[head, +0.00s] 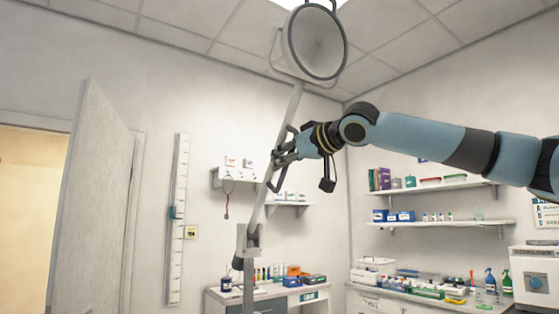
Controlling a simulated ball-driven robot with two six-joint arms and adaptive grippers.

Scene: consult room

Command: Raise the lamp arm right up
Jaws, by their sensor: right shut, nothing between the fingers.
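The lamp arm (291,113) is a pale grey bar. It rises steeply, leaning to the right, from a grey joint (248,240) at the bottom to the round lamp head (317,42) near the ceiling. My right gripper (279,166) comes in from the right and is at the middle of the bar, overlapping it in the picture. Its fingers look shut with nothing held between them. Whether they touch the bar I cannot tell. My left gripper is not in view.
A half-open door (92,205) stands at the left. A height scale (178,220) and a small shelf (289,204) are on the back wall. Wall shelves (440,222) and a counter hold supplies at the right. The space around the lamp arm is open.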

